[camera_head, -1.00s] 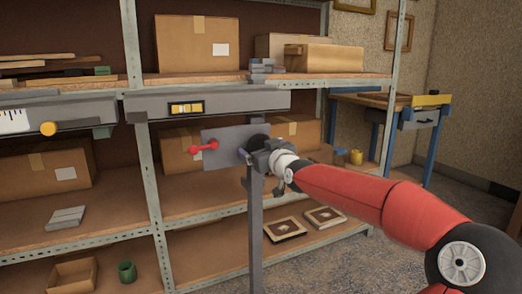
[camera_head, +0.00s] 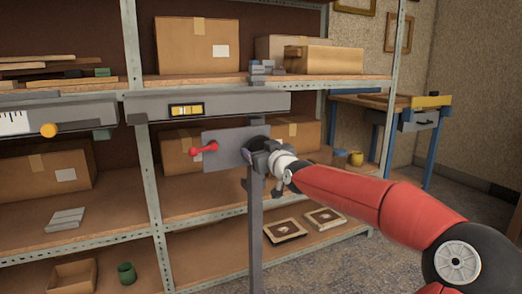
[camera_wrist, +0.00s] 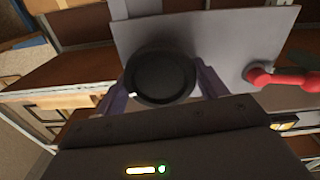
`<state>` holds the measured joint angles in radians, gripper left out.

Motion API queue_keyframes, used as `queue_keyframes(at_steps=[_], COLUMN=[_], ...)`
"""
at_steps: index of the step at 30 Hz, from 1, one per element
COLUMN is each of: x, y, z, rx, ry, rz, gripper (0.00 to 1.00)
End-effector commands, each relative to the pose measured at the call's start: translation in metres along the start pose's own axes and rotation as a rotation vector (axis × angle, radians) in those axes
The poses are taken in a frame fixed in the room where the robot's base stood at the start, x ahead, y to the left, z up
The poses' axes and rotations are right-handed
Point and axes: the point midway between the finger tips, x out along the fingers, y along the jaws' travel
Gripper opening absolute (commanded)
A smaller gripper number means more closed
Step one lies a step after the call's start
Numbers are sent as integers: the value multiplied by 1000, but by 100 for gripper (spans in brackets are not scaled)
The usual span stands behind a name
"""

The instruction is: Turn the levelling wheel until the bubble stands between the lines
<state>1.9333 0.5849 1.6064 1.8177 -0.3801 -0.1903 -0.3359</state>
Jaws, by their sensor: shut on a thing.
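The levelling wheel (camera_head: 258,143) is a dark round knob on a grey plate, mostly hidden by my gripper (camera_head: 262,158) in the head view. In the wrist view the black wheel (camera_wrist: 160,76) shows face-on, with a small white mark at its lower left rim. A finger stands on each side of it, and my gripper is shut on it. The bubble level (camera_head: 186,110) is a small yellow vial in a dark frame on the grey beam, left of and above the wheel. Its bubble is too small to place surely against the lines.
A red lever (camera_head: 203,149) sticks out of the grey plate (camera_head: 222,157), left of the wheel. A grey post (camera_head: 256,225) stands below. Behind is a shelf rack with cardboard boxes (camera_head: 197,45). A blue-legged bench (camera_head: 385,105) stands at the right.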

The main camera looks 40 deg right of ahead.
Motion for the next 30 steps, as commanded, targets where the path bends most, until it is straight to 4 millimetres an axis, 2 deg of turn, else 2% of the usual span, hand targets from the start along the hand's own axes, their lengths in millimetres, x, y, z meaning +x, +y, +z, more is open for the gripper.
queue_keyframes(at_steps=[8, 30], x=[0, 0], y=[0, 0], z=[-2, -2], rx=[157, 853], ry=[-1, 0], rz=[0, -1], gripper=[49, 49])
